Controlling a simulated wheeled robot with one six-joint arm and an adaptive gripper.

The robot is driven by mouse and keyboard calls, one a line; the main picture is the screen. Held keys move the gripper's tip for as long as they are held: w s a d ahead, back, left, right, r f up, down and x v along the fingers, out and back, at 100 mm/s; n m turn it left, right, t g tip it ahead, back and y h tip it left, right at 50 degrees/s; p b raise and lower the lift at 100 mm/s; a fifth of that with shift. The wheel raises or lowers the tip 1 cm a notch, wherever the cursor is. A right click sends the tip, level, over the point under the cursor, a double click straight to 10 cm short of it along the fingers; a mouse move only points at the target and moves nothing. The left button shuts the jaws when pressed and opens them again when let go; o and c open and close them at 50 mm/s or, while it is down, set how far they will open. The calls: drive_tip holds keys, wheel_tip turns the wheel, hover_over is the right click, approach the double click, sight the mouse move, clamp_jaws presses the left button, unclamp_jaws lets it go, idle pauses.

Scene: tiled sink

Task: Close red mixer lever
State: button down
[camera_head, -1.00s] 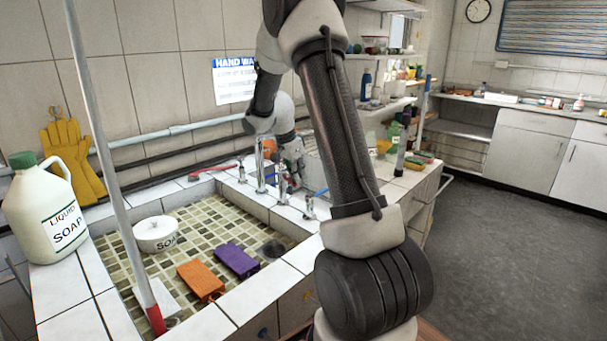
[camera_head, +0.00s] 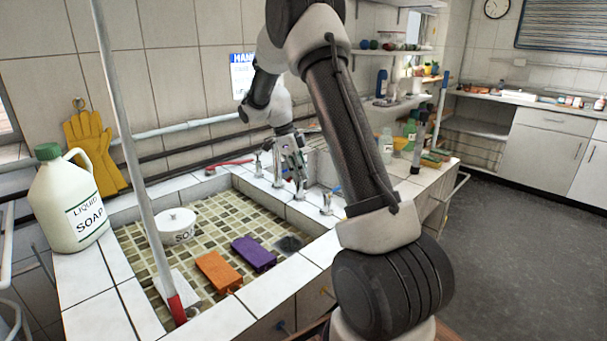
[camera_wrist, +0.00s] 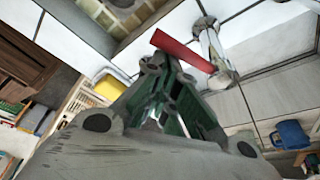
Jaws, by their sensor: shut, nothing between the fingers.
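The red mixer lever (camera_wrist: 183,51) shows in the wrist view as a flat red bar, slanting from upper left to lower right. It meets or overlaps a chrome tap (camera_wrist: 211,42). My gripper (camera_wrist: 160,66) is shut and empty, its tip close below the lever's left part; I cannot tell whether they touch. In the head view my gripper (camera_head: 294,165) is pointing down among the chrome taps at the sink's back edge and partly covers them. A tap with a blue lever (camera_head: 327,203) stands to its right. I cannot make out the red lever surely in the head view.
A long red-ended pole (camera_head: 174,302) leans across the left of the sink. A soap bottle (camera_head: 72,205) stands on the left rim. A white soap pot (camera_head: 178,222), an orange sponge (camera_head: 217,271) and a purple sponge (camera_head: 254,253) lie in the basin. Pipes run along the back wall.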

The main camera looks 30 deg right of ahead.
drive_tip(key=shift+w+a, duration=0.8)
drive_tip(key=shift+a, duration=0.1)
drive_tip(key=shift+w+a, duration=0.1)
drive_tip(key=shift+w, duration=0.05)
